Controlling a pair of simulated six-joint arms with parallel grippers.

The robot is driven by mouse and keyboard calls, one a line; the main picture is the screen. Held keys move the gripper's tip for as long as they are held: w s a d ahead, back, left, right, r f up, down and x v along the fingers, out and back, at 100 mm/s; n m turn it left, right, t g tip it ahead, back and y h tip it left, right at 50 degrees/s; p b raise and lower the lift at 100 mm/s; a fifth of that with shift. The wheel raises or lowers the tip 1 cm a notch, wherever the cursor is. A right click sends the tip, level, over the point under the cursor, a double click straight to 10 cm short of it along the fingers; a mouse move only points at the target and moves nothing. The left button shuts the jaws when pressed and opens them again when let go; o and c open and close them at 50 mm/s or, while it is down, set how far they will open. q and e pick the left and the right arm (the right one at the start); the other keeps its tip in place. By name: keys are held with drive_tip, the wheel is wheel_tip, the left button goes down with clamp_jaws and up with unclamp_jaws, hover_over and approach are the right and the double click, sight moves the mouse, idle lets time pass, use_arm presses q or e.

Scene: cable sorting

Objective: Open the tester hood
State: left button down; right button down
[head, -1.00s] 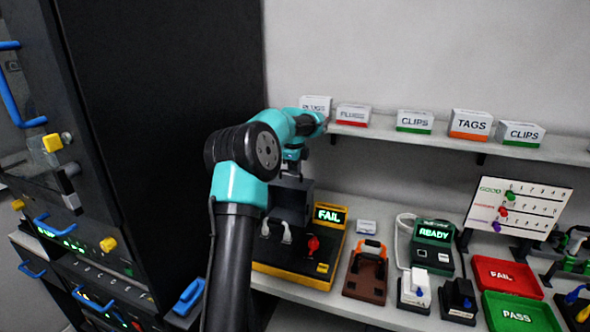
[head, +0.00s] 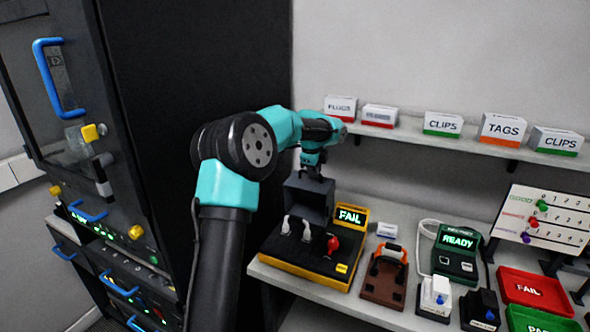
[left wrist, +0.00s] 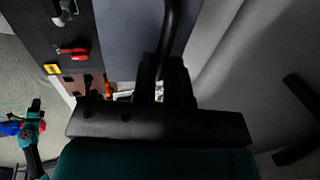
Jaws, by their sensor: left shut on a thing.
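The tester (head: 290,260) is a black and yellow box with a lit FAIL display (head: 352,215), on the counter in the head view. My left gripper (head: 314,173) is at the hood's top edge. In the left wrist view its fingers (left wrist: 166,85) are shut on a dark bar (left wrist: 172,35), the hood's handle, beside the hood's blue-grey panel (left wrist: 130,40). The fingertips are partly hidden.
A brown block with an orange handle (head: 386,272) and a READY device (head: 457,250) stand to the right. Red FAIL (head: 535,290) and green PASS trays lie further right. A shelf (head: 450,142) with labelled boxes runs above. A tall black cabinet (head: 205,70) stands at left.

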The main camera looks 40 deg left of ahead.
use_arm(q)
drive_tip(key=shift+s, duration=0.1)
drive_tip(key=c, duration=1.2)
unclamp_jaws()
drive_tip(key=shift+o, duration=0.2)
drive_tip(key=shift+r, duration=0.1)
drive_tip(key=v, duration=1.7)
drive_tip(key=shift+s, duration=0.25)
drive_tip(key=shift+d, duration=0.1)
